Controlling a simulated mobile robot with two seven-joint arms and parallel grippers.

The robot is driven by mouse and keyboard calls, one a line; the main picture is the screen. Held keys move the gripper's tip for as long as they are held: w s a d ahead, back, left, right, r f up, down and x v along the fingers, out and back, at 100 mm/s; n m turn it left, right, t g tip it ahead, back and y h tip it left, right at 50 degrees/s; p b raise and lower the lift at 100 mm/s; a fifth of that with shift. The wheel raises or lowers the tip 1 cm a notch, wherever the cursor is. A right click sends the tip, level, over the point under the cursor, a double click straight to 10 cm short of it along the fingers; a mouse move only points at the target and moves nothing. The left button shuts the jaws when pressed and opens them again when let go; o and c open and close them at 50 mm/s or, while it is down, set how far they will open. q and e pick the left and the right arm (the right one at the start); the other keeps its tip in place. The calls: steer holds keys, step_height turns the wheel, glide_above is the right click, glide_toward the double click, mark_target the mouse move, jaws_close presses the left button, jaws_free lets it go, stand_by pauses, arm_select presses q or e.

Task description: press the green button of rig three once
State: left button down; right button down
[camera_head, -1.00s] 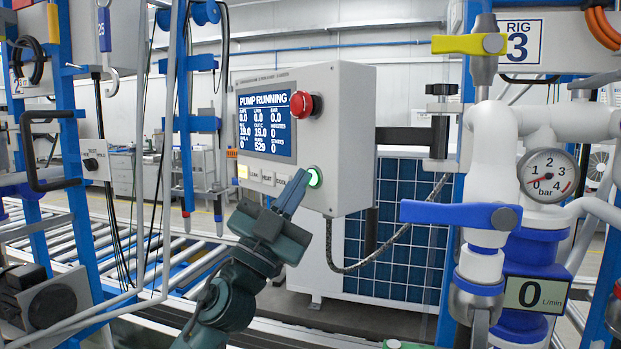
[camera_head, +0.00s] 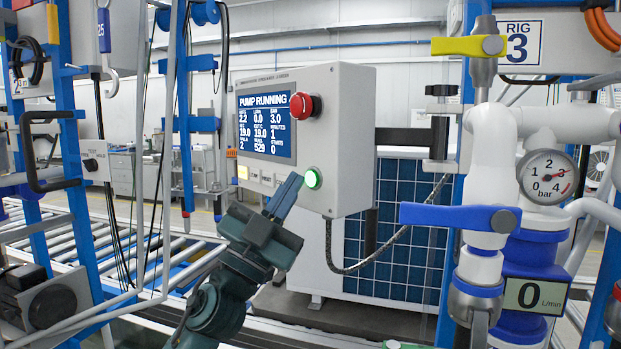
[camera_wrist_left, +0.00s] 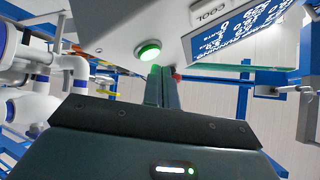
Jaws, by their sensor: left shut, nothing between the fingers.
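My left gripper (camera_head: 292,180) is shut and empty. Its blue fingertips are just left of and below the button in the head view, with a small gap appearing between them. The screen (camera_head: 267,125) reads PUMP RUNNING. My right gripper is not in view.
A red mushroom button (camera_head: 304,105) sits above the green one. The rig three sign (camera_head: 519,42), a pressure gauge (camera_head: 547,177) with its needle near 3, and a blue valve handle (camera_head: 460,216) stand to the right. A flow display (camera_head: 536,294) reads 0.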

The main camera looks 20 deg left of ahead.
arm_select(q)
steer(key=s, duration=0.1)
steer(key=s+a, duration=0.1)
steer(key=s, duration=0.1)
steer(key=s+a, duration=0.1)
steer(key=shift+s+a, duration=0.15)
steer(key=shift+s, duration=0.05)
stand_by(0.3)
stand_by(0.6)
step_height(320, 180, down, 30)
steer(key=d+f+n+g+y+p, duration=0.1)
steer(key=d+n+g+y, duration=0.2)
steer(key=n+g+y, duration=0.4)
steer(key=s+d+f+g, duration=0.3)
steer(key=s+f+g, duration=0.1)
steer(key=s+f, duration=0.4)
steer(key=s+d+f+n+g, duration=0.1)
steer(key=s+d+f+g, duration=0.2)
steer(key=s+f, duration=0.5)
step_height(320, 180, down, 5)
steer(key=shift+s+d+f+n+g+h+p, duration=0.15)
steer(key=shift+s+d+n+g+h+p, duration=0.15)
steer(key=shift+d+g+p, duration=0.2)
